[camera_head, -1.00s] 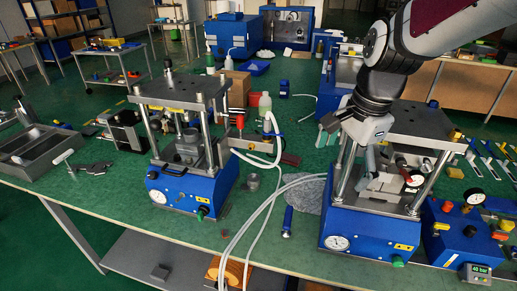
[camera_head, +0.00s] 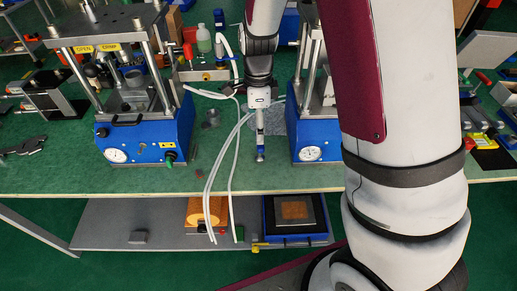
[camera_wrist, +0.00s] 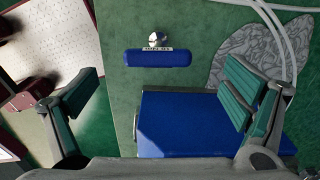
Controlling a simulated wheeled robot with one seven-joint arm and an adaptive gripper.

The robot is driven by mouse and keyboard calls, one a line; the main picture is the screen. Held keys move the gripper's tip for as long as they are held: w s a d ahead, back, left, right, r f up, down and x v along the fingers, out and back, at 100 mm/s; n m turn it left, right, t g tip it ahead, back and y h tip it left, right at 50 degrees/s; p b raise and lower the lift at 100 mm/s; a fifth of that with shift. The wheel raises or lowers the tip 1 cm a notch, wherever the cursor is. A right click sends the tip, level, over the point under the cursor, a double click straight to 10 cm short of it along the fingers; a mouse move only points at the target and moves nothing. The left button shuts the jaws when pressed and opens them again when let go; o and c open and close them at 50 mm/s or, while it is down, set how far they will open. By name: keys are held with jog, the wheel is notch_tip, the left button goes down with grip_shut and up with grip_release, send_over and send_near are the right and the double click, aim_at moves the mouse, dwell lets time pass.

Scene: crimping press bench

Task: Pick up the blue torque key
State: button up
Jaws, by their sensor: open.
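The blue torque key (camera_wrist: 158,58) lies on the green bench top in the wrist view, its blue labelled handle crosswise and a chrome end above it. In the head view its silver end (camera_head: 261,155) shows just below my gripper (camera_head: 259,125), near the bench's front edge; the handle is mostly hidden there. In the wrist view my gripper (camera_wrist: 163,92) is open, with green-padded fingers at left and right. The key is in the gap's upper part, touched by neither finger.
A press with a blue base (camera_head: 150,140) stands left of my gripper, and another blue press base (camera_head: 312,142) is close on the right. Pale hoses (camera_head: 222,165) hang over the bench edge on the left. A grey patterned pad (camera_wrist: 250,50) lies near the key.

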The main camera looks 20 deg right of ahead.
aim_at(260, 150)
jog(key=shift+s+d+f, duration=0.1)
jog(key=shift+f, duration=1.55)
jog(key=shift+s+d+f, duration=0.1)
jog(key=shift+f, duration=1.55)
jog(key=c, duration=1.4)
